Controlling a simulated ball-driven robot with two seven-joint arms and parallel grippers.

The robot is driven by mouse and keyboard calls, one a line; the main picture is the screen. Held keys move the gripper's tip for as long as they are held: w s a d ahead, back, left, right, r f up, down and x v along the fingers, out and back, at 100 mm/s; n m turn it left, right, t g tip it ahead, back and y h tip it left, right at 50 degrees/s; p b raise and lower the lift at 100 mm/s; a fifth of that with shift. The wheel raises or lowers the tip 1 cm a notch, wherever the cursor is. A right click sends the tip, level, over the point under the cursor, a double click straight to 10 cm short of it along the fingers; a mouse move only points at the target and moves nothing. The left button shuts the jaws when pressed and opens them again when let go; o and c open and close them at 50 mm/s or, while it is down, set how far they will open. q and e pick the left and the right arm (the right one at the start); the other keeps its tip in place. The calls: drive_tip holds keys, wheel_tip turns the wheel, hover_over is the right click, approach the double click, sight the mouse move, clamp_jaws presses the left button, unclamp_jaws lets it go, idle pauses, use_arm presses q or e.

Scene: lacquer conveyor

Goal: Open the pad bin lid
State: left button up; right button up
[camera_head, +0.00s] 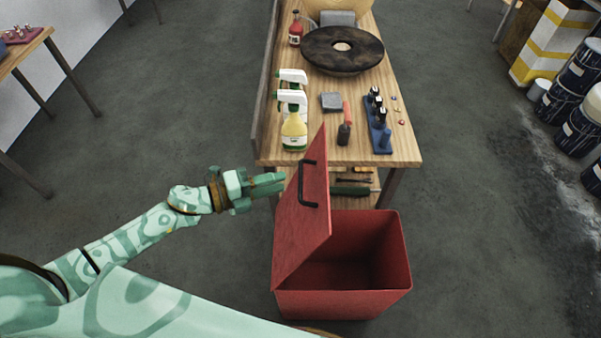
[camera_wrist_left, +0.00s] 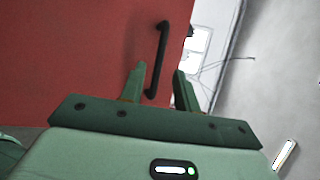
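The red pad bin (camera_head: 345,303) stands on the floor in front of the workbench. Its lid (camera_head: 302,225) is swung up and stands steeply on the bin's left side, so the empty-looking inside shows. A black handle (camera_head: 308,185) is on the lid, and it also shows in the left wrist view (camera_wrist_left: 157,60). My left gripper (camera_head: 280,182) is just left of the lid. In the left wrist view its two fingers (camera_wrist_left: 160,85) are apart, with the handle beyond them; I cannot tell if they touch it. My right gripper is not in view.
The wooden workbench (camera_head: 360,150) behind the bin carries spray bottles (camera_head: 294,130), a dark round pad (camera_head: 343,50), a grey block (camera_head: 332,102) and a blue rack (camera_head: 380,130). Dark drums (camera_head: 560,100) stand at the right. The floor left of the bin is clear.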

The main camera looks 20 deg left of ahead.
sight(301, 175)
use_arm(q)
drive_tip(key=x, duration=0.7)
drive_tip(key=shift+f, duration=0.1)
clamp_jaws()
